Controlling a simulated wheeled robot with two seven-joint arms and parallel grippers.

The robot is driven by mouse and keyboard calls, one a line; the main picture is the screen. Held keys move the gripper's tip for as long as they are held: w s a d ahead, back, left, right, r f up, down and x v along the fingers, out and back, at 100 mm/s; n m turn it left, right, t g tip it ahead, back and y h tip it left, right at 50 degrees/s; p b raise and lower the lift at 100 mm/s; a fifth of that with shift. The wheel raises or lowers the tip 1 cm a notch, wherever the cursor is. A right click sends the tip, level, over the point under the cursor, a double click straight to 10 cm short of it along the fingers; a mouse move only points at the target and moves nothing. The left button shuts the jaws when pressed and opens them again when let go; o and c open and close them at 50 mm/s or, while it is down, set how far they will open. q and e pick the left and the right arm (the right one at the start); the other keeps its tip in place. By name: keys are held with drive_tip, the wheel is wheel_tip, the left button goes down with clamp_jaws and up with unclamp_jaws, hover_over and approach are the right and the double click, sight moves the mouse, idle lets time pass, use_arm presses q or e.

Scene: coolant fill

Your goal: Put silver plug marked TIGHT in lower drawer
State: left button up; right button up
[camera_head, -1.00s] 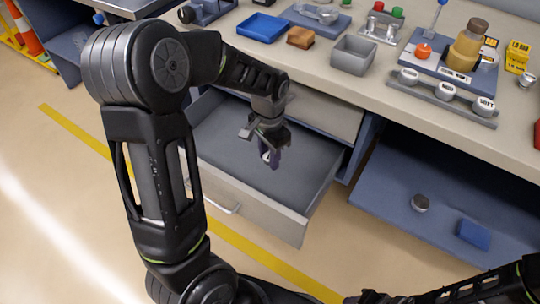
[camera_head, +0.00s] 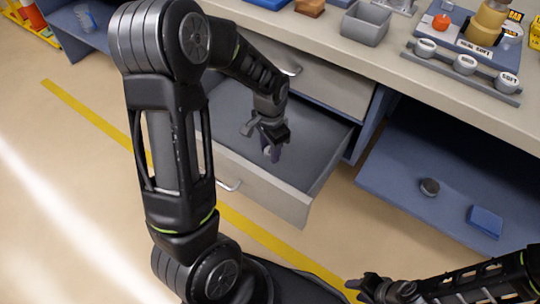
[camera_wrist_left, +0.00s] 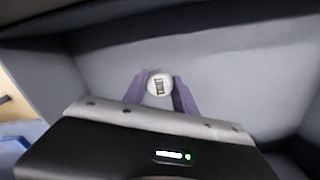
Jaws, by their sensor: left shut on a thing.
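The gripper points down inside the outline of the open lower drawer (camera_head: 277,200). In the wrist view grey drawer surfaces surround the plug. I cannot tell whether the plug touches the drawer floor. My right gripper (camera_head: 372,288) is low at the right, away from the drawer; its jaws are unclear.
A shut upper drawer (camera_head: 335,90) sits above the open one. The worktop holds a grey bin (camera_head: 366,24) and a rack (camera_head: 462,75) with several plugs, one marked SOFT. A dark round piece (camera_head: 429,187) and a blue block (camera_head: 486,221) lie on the lower shelf.

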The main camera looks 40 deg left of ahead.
use_arm(q)
drive_tip(key=shift+f, duration=0.2)
drive_tip(key=shift+f+b, duration=0.45)
drive_tip(key=shift+f, duration=1.35)
drive_tip(key=shift+f, duration=0.15)
drive_tip(key=o, duration=1)
drive_tip(key=shift+o, duration=0.2)
drive_tip(key=shift+r, duration=0.25)
wheel_tip(320, 180, up, 12)
drive_tip(key=p, duration=0.2)
drive_tip(key=shift+f+p, duration=0.1)
drive_tip(key=shift+p, duration=0.3)
